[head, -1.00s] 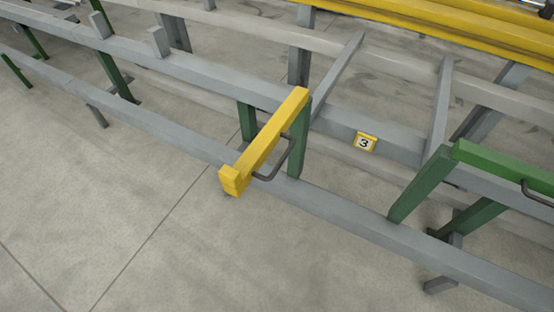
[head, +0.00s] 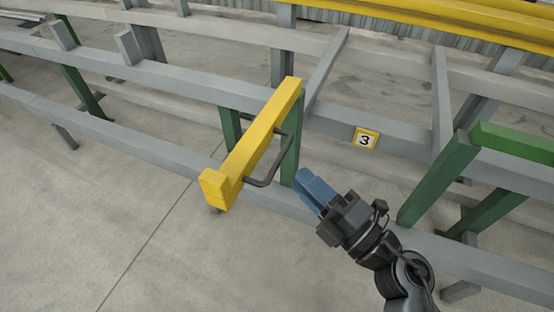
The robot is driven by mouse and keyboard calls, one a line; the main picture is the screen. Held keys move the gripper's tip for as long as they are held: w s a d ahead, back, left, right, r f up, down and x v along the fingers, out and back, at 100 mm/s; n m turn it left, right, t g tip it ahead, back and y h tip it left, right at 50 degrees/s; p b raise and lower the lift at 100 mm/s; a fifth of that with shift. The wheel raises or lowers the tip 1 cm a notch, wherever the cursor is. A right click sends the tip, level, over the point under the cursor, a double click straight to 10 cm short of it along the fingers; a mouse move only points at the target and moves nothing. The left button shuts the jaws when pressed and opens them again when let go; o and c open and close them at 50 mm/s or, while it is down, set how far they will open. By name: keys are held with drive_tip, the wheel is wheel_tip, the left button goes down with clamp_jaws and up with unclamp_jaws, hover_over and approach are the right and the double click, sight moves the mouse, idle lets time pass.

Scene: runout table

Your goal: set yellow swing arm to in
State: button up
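The yellow swing arm (head: 255,138) extends from a green post (head: 291,150) out over the front grey rail, with its blocky end toward me at the lower left. A dark bent handle (head: 272,172) is fixed on its right side. My gripper (head: 308,183) with blue fingers is to the right of the handle, apart from it in the picture, and points up and left. The fingers look close together, but whether they are open or shut is unclear.
A yellow sign with a 3 (head: 366,139) is on the grey beam behind my gripper. A green arm (head: 512,141) on green posts stands at the right. Long grey rails (head: 130,133) cross the view. The concrete floor (head: 90,220) at front left is clear.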

sight(279, 157)
drive_tip(key=b+x, duration=0.1)
drive_tip(key=x, duration=0.6)
drive_tip(key=shift+w+a+r, duration=0.1)
drive_tip(key=shift+w+a, duration=0.1)
clamp_jaws()
